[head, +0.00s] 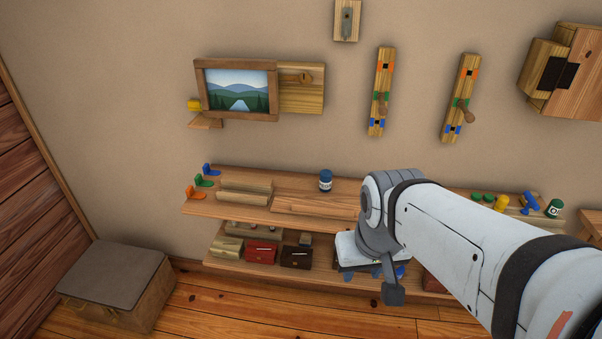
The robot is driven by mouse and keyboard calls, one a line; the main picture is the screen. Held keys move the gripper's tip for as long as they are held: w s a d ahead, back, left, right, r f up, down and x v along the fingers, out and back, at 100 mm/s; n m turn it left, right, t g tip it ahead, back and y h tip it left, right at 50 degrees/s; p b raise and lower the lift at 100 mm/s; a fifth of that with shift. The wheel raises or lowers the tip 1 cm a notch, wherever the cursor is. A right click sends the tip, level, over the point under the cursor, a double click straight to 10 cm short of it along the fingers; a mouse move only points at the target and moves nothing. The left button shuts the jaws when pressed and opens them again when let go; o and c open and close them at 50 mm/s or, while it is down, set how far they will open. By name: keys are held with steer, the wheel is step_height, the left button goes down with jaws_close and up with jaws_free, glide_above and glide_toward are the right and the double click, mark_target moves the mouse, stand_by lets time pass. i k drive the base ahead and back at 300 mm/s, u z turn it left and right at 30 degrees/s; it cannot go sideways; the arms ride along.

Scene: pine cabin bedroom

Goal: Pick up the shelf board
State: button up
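A long, thin pale wooden board (312,208) lies flat near the front of the upper wall shelf (205,207); it looks like the shelf board. Its right end reaches toward my arm, which may hide part of it. Shorter wooden pieces (245,187) lie to its left on the same shelf. My arm comes in from the lower right, its wrist in front of the shelves. A dark grey end part of my gripper (393,292) hangs below the wrist, in front of the lower shelf. Its fingers are not clear, and no held object shows.
A blue jar (325,181) stands behind the board. Coloured hooks (204,181) sit at the shelf's left end. Small boxes (262,252) line the lower shelf (225,256). A framed picture (237,90) hangs above. A lidded chest (118,285) stands at lower left.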

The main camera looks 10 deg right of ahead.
mark_target(293, 206)
steer(key=u, duration=0.2)
steer(key=k, duration=0.1)
steer(key=z, duration=0.3)
steer(key=i, duration=0.35)
steer(key=z, duration=4.05)
steer(key=k, duration=1.95)
steer(key=u, duration=0.1)
